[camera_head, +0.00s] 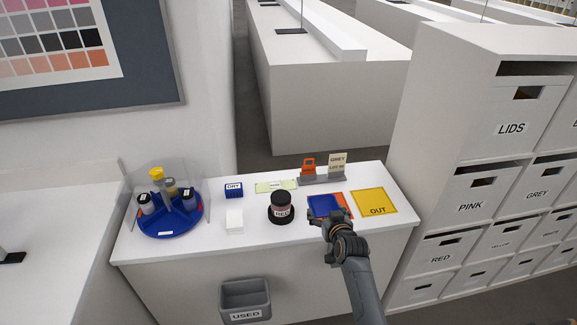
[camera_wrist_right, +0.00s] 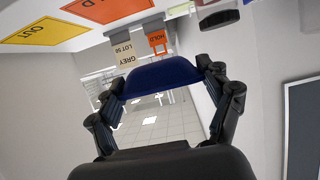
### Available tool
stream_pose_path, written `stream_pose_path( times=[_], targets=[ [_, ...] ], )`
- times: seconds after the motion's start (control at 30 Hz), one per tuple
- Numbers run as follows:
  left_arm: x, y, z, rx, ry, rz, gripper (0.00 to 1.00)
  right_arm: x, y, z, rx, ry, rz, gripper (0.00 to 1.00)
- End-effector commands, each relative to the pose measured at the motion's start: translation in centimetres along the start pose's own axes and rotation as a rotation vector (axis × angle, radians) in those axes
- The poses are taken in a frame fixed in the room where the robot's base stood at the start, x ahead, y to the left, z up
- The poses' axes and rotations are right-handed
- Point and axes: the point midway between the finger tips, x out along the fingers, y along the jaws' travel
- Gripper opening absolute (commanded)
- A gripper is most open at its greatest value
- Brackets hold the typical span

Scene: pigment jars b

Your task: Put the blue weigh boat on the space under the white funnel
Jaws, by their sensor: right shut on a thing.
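The blue weigh boat (camera_head: 323,204) is in my right gripper (camera_head: 329,217), at the front right of the white counter. In the head view it covers much of an orange mat (camera_head: 349,211). In the right wrist view the boat (camera_wrist_right: 165,73) sits between the two fingers (camera_wrist_right: 160,82), which are shut on it. I cannot tell its exact height over the mat. I cannot make out a white funnel or the space under it in either view. My left gripper is not in view.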

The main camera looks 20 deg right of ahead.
Motion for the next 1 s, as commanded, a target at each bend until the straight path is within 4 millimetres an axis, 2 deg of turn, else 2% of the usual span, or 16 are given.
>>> stream_pose_path(
  times=[0.23, 0.37, 0.57, 0.7, 0.83, 1.0],
  targets=[
    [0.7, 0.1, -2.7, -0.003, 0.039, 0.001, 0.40, -0.4, -0.6, 0.1, -0.006, 0.002, -0.014, 0.65],
    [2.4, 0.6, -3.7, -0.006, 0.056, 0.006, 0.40, -1.8, -2.5, 0.4, -0.022, 0.004, -0.052, 0.65],
    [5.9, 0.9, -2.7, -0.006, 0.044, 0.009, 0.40, -6.2, -6.9, 0.6, -0.051, 0.004, -0.128, 0.65],
    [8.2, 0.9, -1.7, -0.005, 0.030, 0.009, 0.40, -10.3, -9.6, 0.8, -0.066, 0.003, -0.166, 0.65],
    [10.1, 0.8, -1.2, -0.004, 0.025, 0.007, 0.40, -14.3, -11.4, 1.1, -0.074, 0.001, -0.188, 0.65],
    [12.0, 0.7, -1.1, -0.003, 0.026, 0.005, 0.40, -18.9, -12.6, 1.1, -0.079, 0.001, -0.200, 0.65]
  ],
)
